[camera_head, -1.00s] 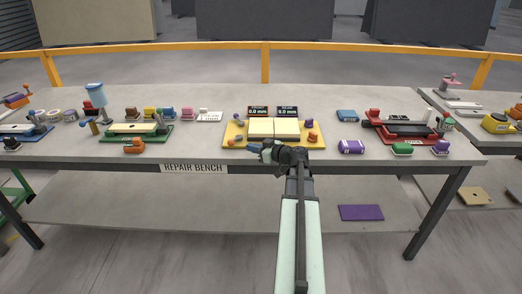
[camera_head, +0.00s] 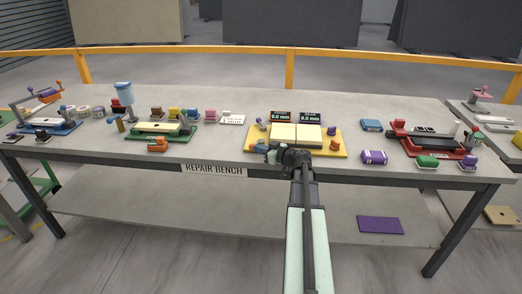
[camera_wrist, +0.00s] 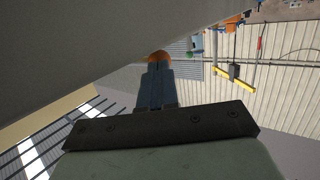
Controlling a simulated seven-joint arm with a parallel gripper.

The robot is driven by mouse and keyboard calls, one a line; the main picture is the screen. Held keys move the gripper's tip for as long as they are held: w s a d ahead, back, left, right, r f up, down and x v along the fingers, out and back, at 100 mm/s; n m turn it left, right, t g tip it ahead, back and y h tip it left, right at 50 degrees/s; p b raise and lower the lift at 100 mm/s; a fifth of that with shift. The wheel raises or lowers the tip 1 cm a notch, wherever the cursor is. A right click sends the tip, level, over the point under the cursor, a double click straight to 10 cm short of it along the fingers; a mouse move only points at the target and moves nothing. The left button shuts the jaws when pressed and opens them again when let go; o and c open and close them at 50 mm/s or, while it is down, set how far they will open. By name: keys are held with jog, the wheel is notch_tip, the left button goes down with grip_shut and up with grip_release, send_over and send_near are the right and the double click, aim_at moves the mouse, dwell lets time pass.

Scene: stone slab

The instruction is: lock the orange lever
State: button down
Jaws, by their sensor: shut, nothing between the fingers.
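A yellow base (camera_head: 343,153) on the bench holds two pale slabs side by side, with small knobbed levers at its corners. An orange knob (camera_head: 260,143) at its front left corner is partly covered by my gripper. Another orange knob (camera_head: 333,146) is at the front right; I cannot tell which is the named lever. My gripper (camera_head: 252,147), with blue fingers, is shut at the front left corner. In the wrist view a rounded orange thing (camera_wrist: 158,56) is right at the fingertips of my gripper (camera_wrist: 157,66); contact is unclear.
Two small displays (camera_head: 296,116) stand behind the yellow base. A green fixture (camera_head: 180,141) is at left and a red one (camera_head: 432,146) at right. A purple block (camera_head: 373,157) lies to the right of the base.

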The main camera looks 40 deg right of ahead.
aim_at(244, 149)
jog(key=shift+a, duration=0.1)
jog(key=shift+w+a+m+h, duration=0.15)
jog(key=shift+a+m+h, duration=0.15)
jog(key=shift+m+h, duration=0.15)
jog(key=m+h, duration=0.1)
jog(key=w+a+m+h, duration=0.1)
jog(key=h, duration=0.1)
jog(key=shift+w+a+m+g+h, duration=0.25)
jog(key=shift+w+m+h, duration=0.35)
jog(key=shift+m+h, duration=0.4)
jog(key=shift+w+a+m+g+h, duration=0.2)
jog(key=shift+w+m+h, duration=0.45)
jog(key=shift+h, duration=0.6)
jog(key=shift+w+a, duration=0.1)
jog(key=shift+w, duration=1.9)
jog(key=shift+w, duration=0.1)
